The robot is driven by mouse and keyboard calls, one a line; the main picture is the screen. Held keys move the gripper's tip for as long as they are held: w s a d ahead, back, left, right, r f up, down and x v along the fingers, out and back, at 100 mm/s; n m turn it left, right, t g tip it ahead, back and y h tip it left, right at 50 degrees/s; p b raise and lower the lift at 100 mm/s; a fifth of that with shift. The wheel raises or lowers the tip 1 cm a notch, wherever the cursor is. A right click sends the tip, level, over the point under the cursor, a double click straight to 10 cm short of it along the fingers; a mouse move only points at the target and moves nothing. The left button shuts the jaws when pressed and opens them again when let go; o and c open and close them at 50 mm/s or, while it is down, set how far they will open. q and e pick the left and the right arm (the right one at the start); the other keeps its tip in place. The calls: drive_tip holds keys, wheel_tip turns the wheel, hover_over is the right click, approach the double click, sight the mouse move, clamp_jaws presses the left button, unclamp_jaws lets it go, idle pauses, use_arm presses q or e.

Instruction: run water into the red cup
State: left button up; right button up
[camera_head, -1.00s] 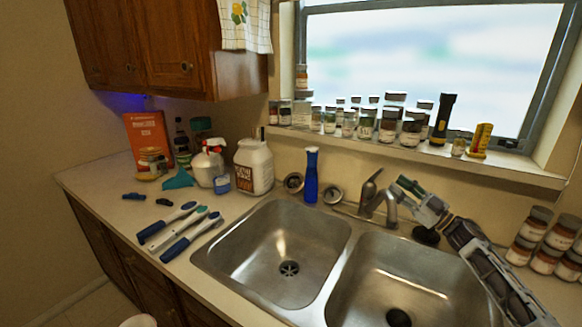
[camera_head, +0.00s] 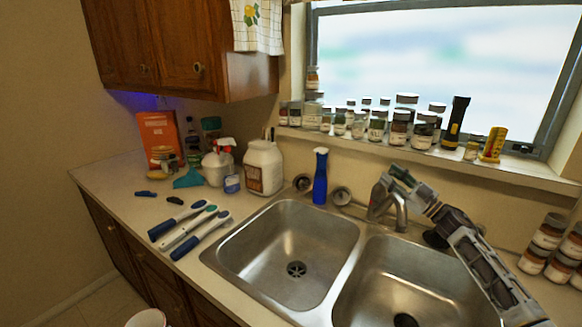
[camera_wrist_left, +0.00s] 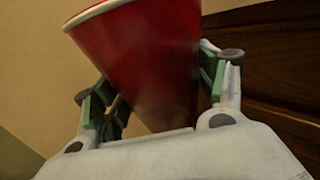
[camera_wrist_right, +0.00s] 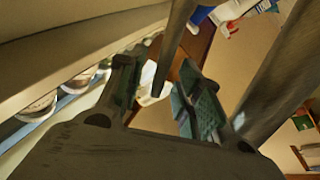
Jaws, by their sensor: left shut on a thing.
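The red cup (camera_wrist_left: 150,60) fills the left wrist view, tilted in that picture, between the fingers of my left gripper (camera_wrist_left: 160,95), which is shut on it. In the head view only the cup's pale rim (camera_head: 147,318) shows at the bottom edge, in front of the counter. The faucet (camera_head: 400,212) stands behind the two sink basins. My right gripper (camera_head: 390,178) is at the faucet's handle (camera_head: 378,194), partly covering it. In the right wrist view its fingers (camera_wrist_right: 158,100) are apart, with the dark handle bar (camera_wrist_right: 172,45) between them; contact cannot be told.
The double sink has a left basin (camera_head: 285,245) and a right basin (camera_head: 385,285), both empty. Brushes (camera_head: 190,230) lie on the left counter. Jars (camera_head: 400,128) line the sill; more jars (camera_head: 550,235) stand at right.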

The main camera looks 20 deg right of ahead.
drive_tip(key=shift+w+a+r, duration=0.2)
drive_tip(key=shift+w+r, duration=0.05)
drive_tip(key=shift+w, duration=0.3)
clamp_jaws()
